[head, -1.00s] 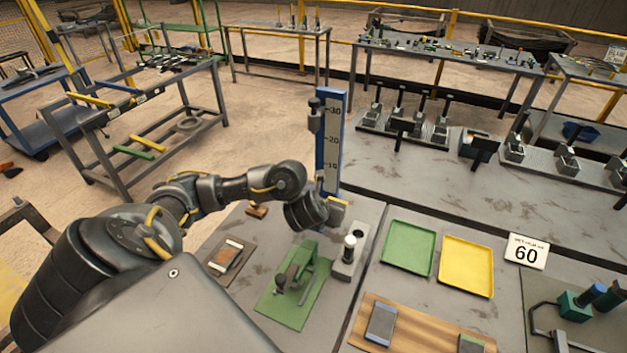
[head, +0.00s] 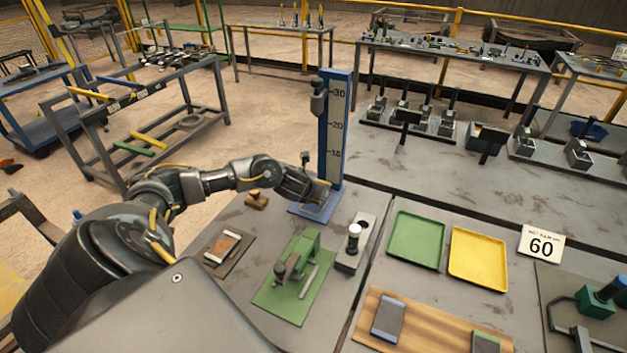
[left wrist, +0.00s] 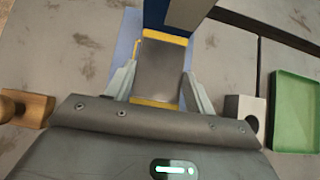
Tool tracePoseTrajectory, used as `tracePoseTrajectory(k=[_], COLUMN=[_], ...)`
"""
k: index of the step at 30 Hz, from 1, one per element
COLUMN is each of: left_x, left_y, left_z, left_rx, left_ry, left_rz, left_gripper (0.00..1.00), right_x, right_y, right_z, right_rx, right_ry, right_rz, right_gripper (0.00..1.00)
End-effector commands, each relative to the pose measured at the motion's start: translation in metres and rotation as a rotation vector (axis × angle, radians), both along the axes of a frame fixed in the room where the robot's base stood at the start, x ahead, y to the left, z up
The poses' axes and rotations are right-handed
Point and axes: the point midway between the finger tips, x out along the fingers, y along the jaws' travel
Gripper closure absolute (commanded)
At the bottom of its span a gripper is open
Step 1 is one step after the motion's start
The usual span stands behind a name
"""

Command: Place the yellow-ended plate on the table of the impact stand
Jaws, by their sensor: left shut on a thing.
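The yellow-ended plate (left wrist: 162,68) is grey with a yellow band at each end. It lies between the two fingers of my left gripper (left wrist: 160,84), which is shut on its sides. The impact stand (head: 335,140) is a blue column with a 10-20-30 scale, a dark block near its top and a blue base (head: 307,211). In the head view my left gripper (head: 318,194) is at the column's foot, above the base. In the left wrist view the column is just beyond the plate's far end. Whether the plate touches the stand's table cannot be told. My right gripper is not in view.
A green press-like fixture (head: 296,272) and a grey block with a white-topped post (head: 353,240) stand in front of the stand. A wooden piece (head: 256,199) lies to the left. Green (head: 416,240) and yellow (head: 478,259) trays lie to the right.

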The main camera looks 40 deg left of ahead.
Motion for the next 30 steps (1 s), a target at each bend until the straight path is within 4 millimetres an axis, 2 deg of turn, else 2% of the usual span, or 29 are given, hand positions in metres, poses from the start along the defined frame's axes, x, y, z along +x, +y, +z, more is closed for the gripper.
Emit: tracePoseTrajectory(k=[9,18,30], left_x=[0.005,0.007,0.007], left_y=[0.007,0.01,0.01], left_z=[-0.009,-0.041,-0.046], left_rx=[-0.003,-0.003,-0.001], left_ry=[-0.003,-0.002,-0.004], left_rz=[0.001,0.001,-0.001], left_gripper=[1.0,1.0,1.0], right_x=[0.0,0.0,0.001], right_y=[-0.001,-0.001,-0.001], right_z=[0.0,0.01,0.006], right_rx=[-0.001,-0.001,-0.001], right_ry=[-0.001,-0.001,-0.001], right_rz=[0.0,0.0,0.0], right_gripper=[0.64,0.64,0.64])
